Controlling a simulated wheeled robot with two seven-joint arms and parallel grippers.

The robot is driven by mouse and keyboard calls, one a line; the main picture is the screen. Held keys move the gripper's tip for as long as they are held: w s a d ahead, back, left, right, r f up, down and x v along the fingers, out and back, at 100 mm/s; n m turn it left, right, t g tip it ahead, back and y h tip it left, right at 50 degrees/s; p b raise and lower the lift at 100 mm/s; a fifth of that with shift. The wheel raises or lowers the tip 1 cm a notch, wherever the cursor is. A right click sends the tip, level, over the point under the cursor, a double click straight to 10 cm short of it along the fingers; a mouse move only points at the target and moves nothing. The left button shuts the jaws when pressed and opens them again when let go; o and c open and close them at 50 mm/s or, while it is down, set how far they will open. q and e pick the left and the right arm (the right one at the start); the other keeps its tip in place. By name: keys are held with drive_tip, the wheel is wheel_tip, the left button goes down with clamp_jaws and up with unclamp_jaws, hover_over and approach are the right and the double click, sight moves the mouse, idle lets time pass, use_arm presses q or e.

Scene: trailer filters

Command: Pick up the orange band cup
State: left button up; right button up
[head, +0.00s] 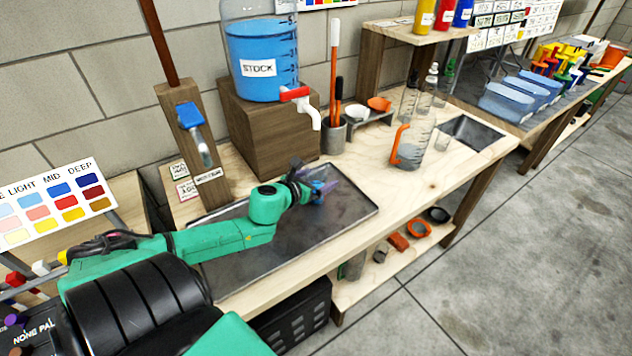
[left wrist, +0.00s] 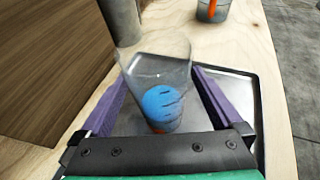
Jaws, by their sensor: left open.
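A clear cup (left wrist: 158,62) shows in the left wrist view, with a blue patch low on it and a bit of orange at its lower end. My left gripper (left wrist: 166,82) is open, with one purple finger on each side of the cup. I cannot tell whether either finger touches it. In the head view the left gripper (head: 322,187) is low over the metal tray (head: 345,207), and the cup there is small and mostly hidden by the gripper. My right gripper is not in view.
A wooden block (head: 265,130) carries the STOCK tank (head: 262,60) with its red-handled tap (head: 304,103) behind the tray. A tool holder (head: 332,134) stands nearby. A clear jug with an orange handle (head: 415,145) stands to the right. The bench between tray and jug is clear.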

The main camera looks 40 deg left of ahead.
use_arm(q)
drive_tip(key=x, duration=0.2)
drive_tip(key=shift+w+f, duration=0.15)
drive_tip(key=shift+w, duration=0.2)
drive_tip(key=shift+s, duration=0.1)
clamp_jaws()
